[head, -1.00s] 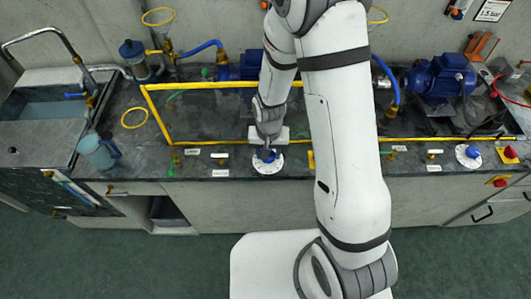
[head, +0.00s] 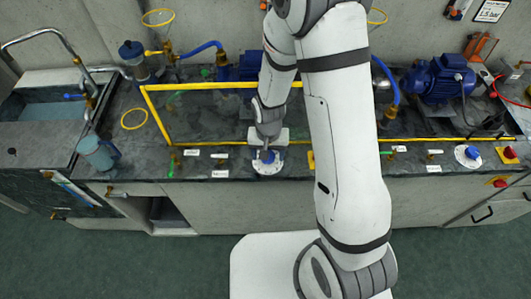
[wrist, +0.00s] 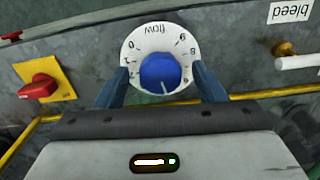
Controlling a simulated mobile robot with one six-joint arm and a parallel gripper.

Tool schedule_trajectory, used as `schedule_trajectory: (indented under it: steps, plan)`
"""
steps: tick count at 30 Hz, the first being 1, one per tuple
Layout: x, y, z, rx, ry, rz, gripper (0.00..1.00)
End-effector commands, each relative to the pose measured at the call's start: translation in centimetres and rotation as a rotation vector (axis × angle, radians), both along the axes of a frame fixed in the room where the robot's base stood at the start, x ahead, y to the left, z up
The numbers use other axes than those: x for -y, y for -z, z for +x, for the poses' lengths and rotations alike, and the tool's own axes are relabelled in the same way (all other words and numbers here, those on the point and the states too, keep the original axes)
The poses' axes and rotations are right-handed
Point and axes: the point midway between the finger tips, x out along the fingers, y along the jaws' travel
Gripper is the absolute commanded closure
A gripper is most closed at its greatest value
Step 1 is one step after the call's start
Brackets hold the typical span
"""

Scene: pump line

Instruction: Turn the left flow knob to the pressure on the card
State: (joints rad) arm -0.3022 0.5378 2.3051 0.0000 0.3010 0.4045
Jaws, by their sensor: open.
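The left flow knob (head: 266,155) is blue on a round white dial (head: 268,168) at the counter's front edge. In the wrist view, the blue knob (wrist: 160,72) sits on the white dial marked "flow" (wrist: 158,34), upside down. A pale mark on the knob points toward the bottom of the picture; the number there is hidden. My gripper (wrist: 159,76) is open, one blue finger on each side of the knob. Contact is not clear. In the head view my gripper (head: 266,147) is just above the knob. The card (head: 491,11) on the back wall reads 1.5 bar.
A second blue knob (head: 473,152) on a white dial is at the right. A red switch on a yellow plate (wrist: 41,85) and a white-handled valve (wrist: 295,62) flank the left knob. Yellow pipe (head: 220,86) runs behind. Floor in front is clear.

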Motion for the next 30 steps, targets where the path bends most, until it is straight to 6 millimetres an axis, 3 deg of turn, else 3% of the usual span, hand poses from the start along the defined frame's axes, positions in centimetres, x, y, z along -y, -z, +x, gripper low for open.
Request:
schedule_trajectory:
  steps: [5, 18, 30]
  plan:
    - [0.0, -1.1, 0.1, 0.004, 0.000, 0.002, 0.36]
    - [0.0, -7.0, 0.1, 0.003, 0.000, 0.001, 0.36]
    - [0.0, -7.8, 0.0, -0.001, 0.000, 0.000, 0.36]
